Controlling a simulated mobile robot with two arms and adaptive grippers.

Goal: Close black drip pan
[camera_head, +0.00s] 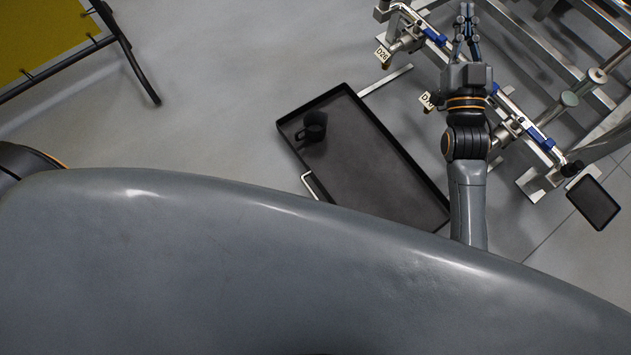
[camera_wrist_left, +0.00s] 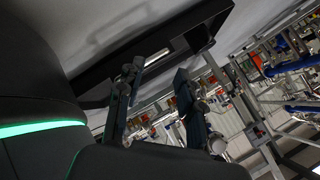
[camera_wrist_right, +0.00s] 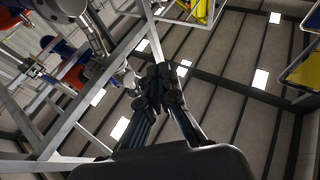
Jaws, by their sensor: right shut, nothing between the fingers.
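The black drip pan (camera_head: 400,160) is a shallow rectangular tray, drawn out over the floor beside the metal skid. Its pale handle (camera_head: 309,184) shows at the near left edge, and my body hides part of that side. My right gripper (camera_head: 466,15) is shut and empty, beyond the pan by the skid; its fingertips meet in the right wrist view (camera_wrist_right: 158,82). My left gripper (camera_wrist_left: 155,80) is open in the left wrist view, with nothing visible between its fingers. A dark edged panel (camera_wrist_left: 95,80), apparently the pan, is behind them. The left gripper is hidden in the head view.
A dark cup-like object (camera_head: 314,127) stands in the pan's far left corner. The skid (camera_head: 520,120), with pipes, blue fittings and tags, stands right of the pan. A dark tablet-like screen (camera_head: 594,202) is at far right. Floor (camera_head: 220,100) left of the pan is clear.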

